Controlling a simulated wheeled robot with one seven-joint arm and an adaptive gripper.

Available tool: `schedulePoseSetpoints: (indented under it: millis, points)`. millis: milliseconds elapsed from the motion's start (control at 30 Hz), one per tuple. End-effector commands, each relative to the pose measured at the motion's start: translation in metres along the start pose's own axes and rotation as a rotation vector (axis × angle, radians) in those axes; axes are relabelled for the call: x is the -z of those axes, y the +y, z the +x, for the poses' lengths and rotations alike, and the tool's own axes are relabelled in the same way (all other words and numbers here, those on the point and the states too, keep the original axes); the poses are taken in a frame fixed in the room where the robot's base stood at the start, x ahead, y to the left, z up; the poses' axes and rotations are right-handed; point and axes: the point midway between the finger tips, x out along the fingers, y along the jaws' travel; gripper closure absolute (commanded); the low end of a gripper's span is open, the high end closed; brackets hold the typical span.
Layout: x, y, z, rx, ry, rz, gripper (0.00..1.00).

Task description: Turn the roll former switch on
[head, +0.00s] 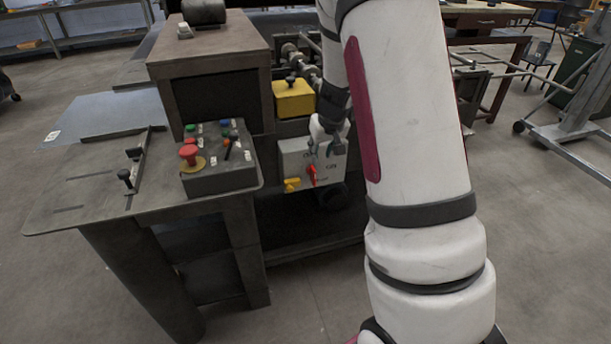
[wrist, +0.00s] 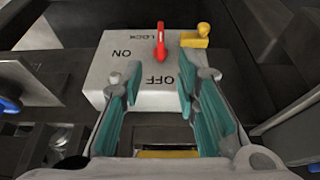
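The roll former switch is a light grey box (head: 294,153) low on the front of the machine, with a red handle (head: 312,175) on its face. In the wrist view the box (wrist: 112,65) appears upside down, with ON, OFF and LOCK lettering. There the red handle (wrist: 160,42) stands near the box's far edge beside LOCK, beyond the fingertips. My gripper (wrist: 160,82) is open, its teal finger pads apart with nothing between them, over the OFF lettering. In the head view my gripper (head: 328,140) is in front of the box's upper right, partly covering it; contact cannot be told.
A yellow piece (head: 292,185) sticks out at the box's lower edge. A control panel (head: 220,180) with a red mushroom button (head: 189,153) stands on the metal table to the left. A yellow block (head: 294,98) is above the switch box. Open floor lies in front.

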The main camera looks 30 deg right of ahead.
Motion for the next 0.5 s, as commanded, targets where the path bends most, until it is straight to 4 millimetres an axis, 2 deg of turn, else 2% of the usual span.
schedulePoseSetpoints:
  millis: [167, 500]
  points:
    - [-0.001, 0.0, 0.025, 0.001, -0.003, 0.004, 0.71]
    - [-0.001, -0.001, 0.091, 0.002, -0.003, 0.002, 0.71]
